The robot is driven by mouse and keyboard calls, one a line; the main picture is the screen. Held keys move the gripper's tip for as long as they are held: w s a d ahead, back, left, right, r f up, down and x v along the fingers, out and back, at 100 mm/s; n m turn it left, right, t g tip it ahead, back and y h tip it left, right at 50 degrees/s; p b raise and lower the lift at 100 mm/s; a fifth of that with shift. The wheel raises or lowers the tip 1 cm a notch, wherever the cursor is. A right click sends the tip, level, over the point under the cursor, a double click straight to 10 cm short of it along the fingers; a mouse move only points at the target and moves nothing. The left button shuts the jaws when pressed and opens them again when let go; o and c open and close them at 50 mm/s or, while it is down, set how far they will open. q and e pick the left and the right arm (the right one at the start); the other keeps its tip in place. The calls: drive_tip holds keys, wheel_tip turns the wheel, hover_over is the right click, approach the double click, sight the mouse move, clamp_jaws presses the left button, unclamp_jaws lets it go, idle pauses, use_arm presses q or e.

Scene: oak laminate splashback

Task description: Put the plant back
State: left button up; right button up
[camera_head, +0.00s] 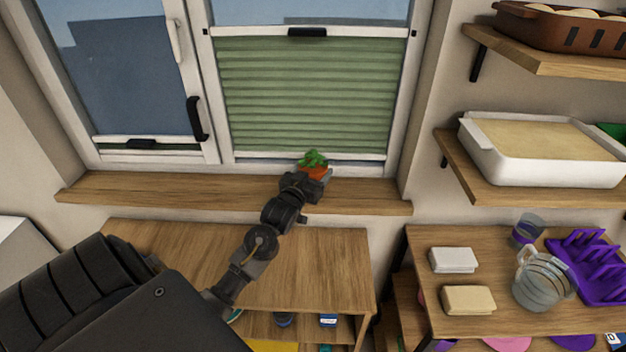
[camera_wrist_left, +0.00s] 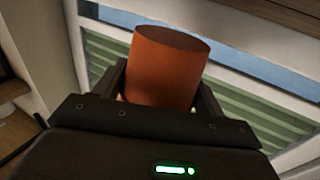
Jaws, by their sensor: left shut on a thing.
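The plant (camera_head: 313,160) has green leaves and an orange-brown pot (camera_head: 314,171). It shows in the head view at the wooden window sill (camera_head: 150,190), in front of the green blind. My left gripper (camera_head: 322,176) is shut on the pot. In the left wrist view the pot (camera_wrist_left: 168,65) sits between the two fingers, and the leaves are hidden there. I cannot tell whether the pot touches the sill or is held just above it. My right gripper is not in view.
The window frame and green pleated blind (camera_head: 310,95) stand close behind the plant. The sill is bare to the left. Below is a wooden cabinet top (camera_head: 310,265), clear. At right, shelves hold a white dish (camera_head: 540,165), a glass jug (camera_head: 540,282) and a purple rack (camera_head: 590,265).

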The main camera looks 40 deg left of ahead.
use_arm(q)
wheel_tip(320, 180, down, 3)
drive_tip(key=shift+w+a+p, duration=0.1)
drive_tip(key=shift+p, duration=0.6)
drive_tip(key=shift+f, duration=0.15)
drive_tip(key=shift+f, duration=0.1)
drive_tip(key=shift+f, duration=0.15)
drive_tip(key=o, duration=1.3)
